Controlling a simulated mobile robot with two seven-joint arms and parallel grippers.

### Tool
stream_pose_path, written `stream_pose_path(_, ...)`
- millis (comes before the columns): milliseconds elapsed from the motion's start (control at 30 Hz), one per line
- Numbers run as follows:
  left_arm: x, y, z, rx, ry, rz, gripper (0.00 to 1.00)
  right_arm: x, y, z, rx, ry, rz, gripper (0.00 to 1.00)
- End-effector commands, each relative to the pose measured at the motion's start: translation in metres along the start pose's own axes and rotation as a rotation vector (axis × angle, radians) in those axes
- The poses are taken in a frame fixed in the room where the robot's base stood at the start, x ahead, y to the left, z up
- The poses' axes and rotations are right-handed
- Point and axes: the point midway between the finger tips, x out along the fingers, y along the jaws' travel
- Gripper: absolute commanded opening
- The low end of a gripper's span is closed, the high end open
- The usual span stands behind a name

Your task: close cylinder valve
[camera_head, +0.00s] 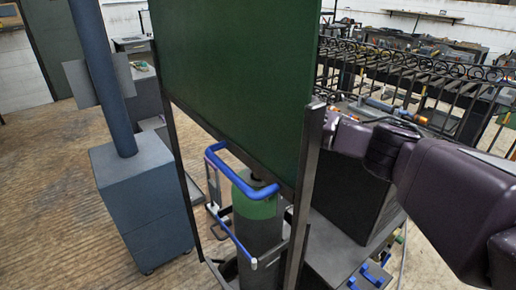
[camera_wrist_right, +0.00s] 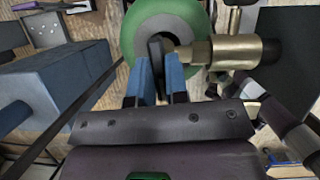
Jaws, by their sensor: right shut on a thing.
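The gas cylinder (camera_head: 258,230) has a green shoulder and a dark body and stands upright on a blue-handled cart. Its top is partly hidden by the green screen in the head view. In the right wrist view the green cylinder top (camera_wrist_right: 133,32) is seen from above, with a brass valve fitting (camera_wrist_right: 235,52) on its right. My right gripper (camera_wrist_right: 158,75), with blue finger pads, is shut on a dark valve handle (camera_wrist_right: 155,47) over the cylinder top. In the head view my right arm reaches behind the screen, so that gripper is hidden. My left gripper is not in view.
A large green screen (camera_head: 230,75) on dark posts stands in front of the cylinder top. The cart's blue handle (camera_head: 240,180) loops around the cylinder. A blue-grey cabinet (camera_head: 143,195) with a pole stands left. Ornate railing (camera_head: 420,75) is behind right. Floor at left is open.

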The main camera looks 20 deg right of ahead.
Motion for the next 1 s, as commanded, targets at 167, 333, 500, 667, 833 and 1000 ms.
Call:
stream_pose_path(167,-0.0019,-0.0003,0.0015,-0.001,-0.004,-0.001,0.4,-0.0012,0.0008,0.0002,0.064,0.001,-0.025,0.0)
stream_pose_path(333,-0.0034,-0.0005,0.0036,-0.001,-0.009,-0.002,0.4,-0.001,0.0008,0.0003,0.095,0.001,-0.037,0.0)
stream_pose_path(500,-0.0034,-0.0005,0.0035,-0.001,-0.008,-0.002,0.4,-0.001,0.0007,0.0003,0.104,0.001,-0.041,0.0)
stream_pose_path(667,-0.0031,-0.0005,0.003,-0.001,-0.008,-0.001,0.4,-0.0009,0.0007,0.0004,0.105,0.001,-0.041,0.0)
stream_pose_path(833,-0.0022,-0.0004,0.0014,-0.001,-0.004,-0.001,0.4,-0.001,0.0008,0.0004,0.105,0.001,-0.041,0.21)
stream_pose_path(1000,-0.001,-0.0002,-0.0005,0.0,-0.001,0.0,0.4,-0.0006,0.0006,0.0003,0.103,0.001,-0.041,0.4)
